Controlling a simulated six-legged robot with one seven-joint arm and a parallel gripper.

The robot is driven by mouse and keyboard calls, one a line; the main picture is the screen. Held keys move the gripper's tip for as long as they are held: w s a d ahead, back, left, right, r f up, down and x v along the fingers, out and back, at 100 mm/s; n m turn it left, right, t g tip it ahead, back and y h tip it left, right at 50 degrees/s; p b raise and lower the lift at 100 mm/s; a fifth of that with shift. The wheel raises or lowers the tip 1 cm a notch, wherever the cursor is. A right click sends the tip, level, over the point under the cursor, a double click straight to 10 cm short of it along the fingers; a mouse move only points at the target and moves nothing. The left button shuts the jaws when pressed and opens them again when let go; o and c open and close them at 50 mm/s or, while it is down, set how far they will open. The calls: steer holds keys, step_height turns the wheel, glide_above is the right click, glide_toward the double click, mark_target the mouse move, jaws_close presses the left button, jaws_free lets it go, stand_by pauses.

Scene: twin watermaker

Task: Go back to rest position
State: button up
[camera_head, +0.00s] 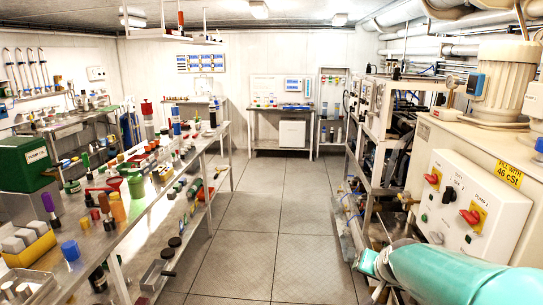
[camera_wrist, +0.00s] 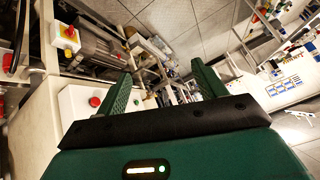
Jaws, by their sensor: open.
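My gripper (camera_wrist: 162,92) shows in the wrist view with its two green fingers wide apart and nothing between them. Beyond the fingers are a rack with a motor and the tiled floor, seen at a tilt. In the head view my teal arm (camera_head: 450,275) reaches in at the lower right, in front of the white control panel (camera_head: 460,205) with its red knobs. The fingers are not clearly visible in the head view. I cannot tell whether the arm touches anything.
A long bench (camera_head: 135,212) crowded with bottles and tools runs along the left. The tiled floor (camera_head: 265,220) in the middle is clear back to a far table (camera_head: 285,108). A machine rack (camera_head: 385,130) and a large motor (camera_head: 503,80) stand on the right.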

steer(key=s+a+r+n, duration=0.1)
steer(key=s+a, duration=0.2)
steer(key=s, duration=0.4)
steer(key=s+a+r+n+g, duration=0.1)
steer(key=s+a+r+n, duration=0.1)
steer(key=s, duration=0.5)
steer(key=s+a+r+n+g, duration=0.1)
steer(key=s+a+n, duration=0.1)
steer(key=s+a, duration=0.2)
steer(key=s, duration=0.2)
steer(key=shift+s+r+y, duration=0.25)
steer(key=shift+s+y, duration=0.15)
steer(key=shift+s, duration=0.1)
